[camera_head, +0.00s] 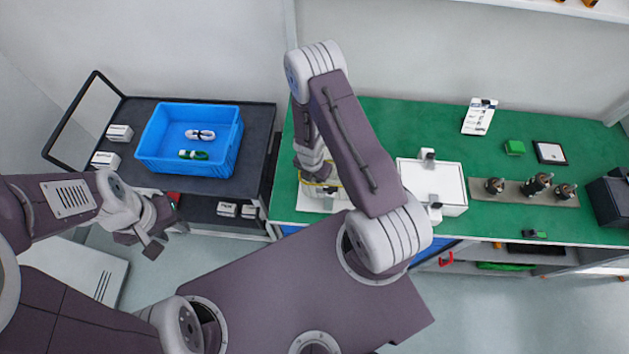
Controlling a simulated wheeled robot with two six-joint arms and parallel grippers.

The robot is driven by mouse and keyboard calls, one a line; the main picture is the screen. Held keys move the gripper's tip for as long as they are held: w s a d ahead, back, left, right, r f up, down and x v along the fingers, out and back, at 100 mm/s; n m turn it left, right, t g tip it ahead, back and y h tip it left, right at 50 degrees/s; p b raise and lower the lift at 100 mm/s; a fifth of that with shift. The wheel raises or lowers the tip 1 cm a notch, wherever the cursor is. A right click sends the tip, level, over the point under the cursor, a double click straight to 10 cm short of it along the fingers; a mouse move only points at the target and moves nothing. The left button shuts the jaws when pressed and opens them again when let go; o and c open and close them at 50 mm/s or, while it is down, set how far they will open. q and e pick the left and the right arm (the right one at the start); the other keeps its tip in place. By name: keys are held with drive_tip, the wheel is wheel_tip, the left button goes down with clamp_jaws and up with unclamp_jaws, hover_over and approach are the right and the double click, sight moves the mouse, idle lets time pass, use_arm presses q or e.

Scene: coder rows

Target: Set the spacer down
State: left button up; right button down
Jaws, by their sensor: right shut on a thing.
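My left gripper (143,242) hangs over the floor in front of the dark cart, its fingers apart and nothing seen between them. My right gripper (317,178) points down over the left part of the green bench (380,120), above a white plate (316,205). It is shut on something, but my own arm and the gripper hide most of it. I cannot make out the spacer clearly, nor whether it touches the plate.
A blue crate (153,165) with small parts stands on the dark cart (258,115), beside small white boxes (119,132).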

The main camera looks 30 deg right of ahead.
drive_tip(key=shift+w, duration=0.1)
drive_tip(key=shift+f, duration=0.1)
drive_tip(key=shift+f+b, duration=0.3)
drive_tip(key=shift+b, duration=0.1)
drive_tip(key=shift+f+b, duration=0.3)
drive_tip(key=shift+b, duration=0.1)
drive_tip(key=c, duration=1.4)
unclamp_jaws()
drive_tip(key=shift+r, duration=0.1)
drive_tip(key=shift+c, duration=0.2)
